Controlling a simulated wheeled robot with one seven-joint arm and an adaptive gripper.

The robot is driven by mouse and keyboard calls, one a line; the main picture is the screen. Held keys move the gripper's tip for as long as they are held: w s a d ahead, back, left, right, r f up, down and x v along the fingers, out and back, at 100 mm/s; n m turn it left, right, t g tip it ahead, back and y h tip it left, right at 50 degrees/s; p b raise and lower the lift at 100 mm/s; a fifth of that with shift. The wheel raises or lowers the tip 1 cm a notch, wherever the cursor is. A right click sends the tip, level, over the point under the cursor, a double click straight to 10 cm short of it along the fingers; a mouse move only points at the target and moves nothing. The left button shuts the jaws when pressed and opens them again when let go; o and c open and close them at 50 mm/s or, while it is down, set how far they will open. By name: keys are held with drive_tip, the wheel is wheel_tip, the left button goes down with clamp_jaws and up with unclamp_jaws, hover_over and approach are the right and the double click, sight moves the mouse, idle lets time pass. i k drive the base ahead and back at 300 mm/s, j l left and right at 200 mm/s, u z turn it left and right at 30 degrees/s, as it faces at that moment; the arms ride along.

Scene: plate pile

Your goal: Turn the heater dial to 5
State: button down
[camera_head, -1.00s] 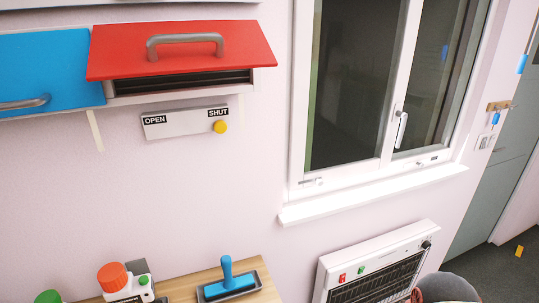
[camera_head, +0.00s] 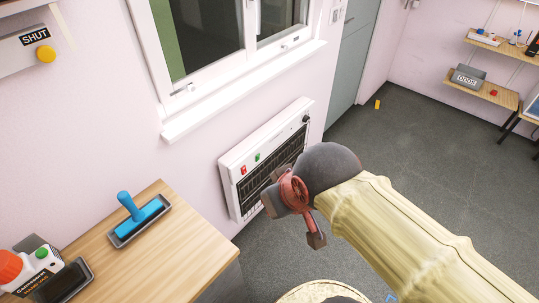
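The heater (camera_head: 231,180) is a white wall unit with a dark grille, below the window. A small dark round dial (camera_head: 306,118) sits at the upper right end of its top strip. The number it points to is too small to read. My gripper (camera_head: 293,222) is in front of the heater's lower right part, with its two grey fingers apart and nothing seen between them. It is below the dial in the picture and apart from it. My gripper hides part of the grille.
Red (camera_head: 243,170) and green (camera_head: 257,157) switches sit on the heater's top strip. A wooden table (camera_head: 165,242) at left holds a blue-handled tool (camera_head: 138,214) and a bottle (camera_head: 40,268). A window sill (camera_head: 240,92) juts out above the heater.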

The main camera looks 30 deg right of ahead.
sight(305, 119)
drive_tip(key=i+l, duration=0.1)
drive_tip(key=l, duration=0.3)
drive_tip(key=i+l, duration=0.65)
drive_tip(key=i, duration=0.35)
drive_tip(key=z, duration=0.05)
